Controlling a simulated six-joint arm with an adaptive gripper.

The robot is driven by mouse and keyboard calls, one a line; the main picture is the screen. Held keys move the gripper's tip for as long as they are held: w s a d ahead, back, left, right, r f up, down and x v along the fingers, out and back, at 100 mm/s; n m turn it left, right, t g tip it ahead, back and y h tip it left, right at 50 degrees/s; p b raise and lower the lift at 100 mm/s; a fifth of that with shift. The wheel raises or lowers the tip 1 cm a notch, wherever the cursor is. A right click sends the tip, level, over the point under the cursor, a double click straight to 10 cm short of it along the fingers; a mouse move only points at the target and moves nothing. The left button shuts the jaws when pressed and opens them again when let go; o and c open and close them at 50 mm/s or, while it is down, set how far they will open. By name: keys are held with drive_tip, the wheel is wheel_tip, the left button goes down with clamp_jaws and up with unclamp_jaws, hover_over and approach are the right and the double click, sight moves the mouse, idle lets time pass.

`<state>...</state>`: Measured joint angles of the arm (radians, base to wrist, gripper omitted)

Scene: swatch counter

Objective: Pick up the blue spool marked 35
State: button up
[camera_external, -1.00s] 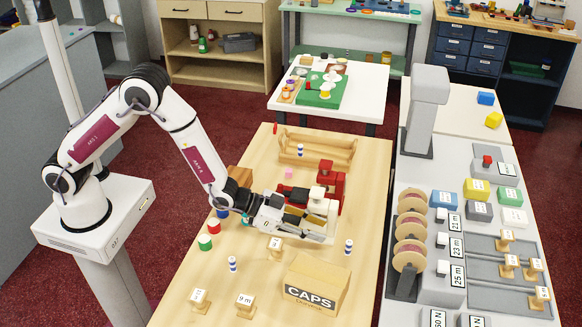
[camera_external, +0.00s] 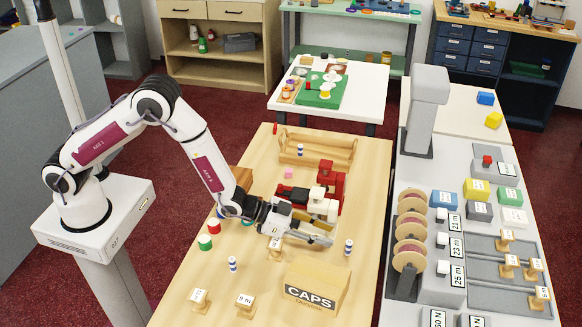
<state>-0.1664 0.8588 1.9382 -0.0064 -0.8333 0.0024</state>
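Small spools stand at the left of the wooden table (camera_external: 180,285). A green-topped one (camera_external: 205,243) and a red-topped one (camera_external: 213,226) show clearly. A blue one (camera_external: 221,213) behind them is partly covered by my wrist. I cannot read a 35 on any of them. Blue-and-white banded pieces stand at the front left (camera_external: 232,264), right (camera_external: 348,247) and back (camera_external: 300,150). My gripper (camera_external: 326,236) is low over the middle right of the table, pointing right. Its fingers look apart, with nothing visible between them. It is well to the right of the blue spool.
A red and white device (camera_external: 327,187) stands just behind my gripper. A CAPS box (camera_external: 316,287) is in front of it. Wooden tag stands (camera_external: 245,301) are at the front. A wooden carrier (camera_external: 318,148) is at the back. A grey counter (camera_external: 385,275) lies right.

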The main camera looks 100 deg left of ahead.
sight(349, 248)
drive_tip(key=shift+w+f, duration=0.2)
drive_tip(key=shift+w, duration=0.2)
drive_tip(key=shift+x, duration=2.6)
drive_tip(key=shift+d+f, duration=0.1)
drive_tip(key=shift+d, duration=0.05)
drive_tip(key=c, duration=0.8)
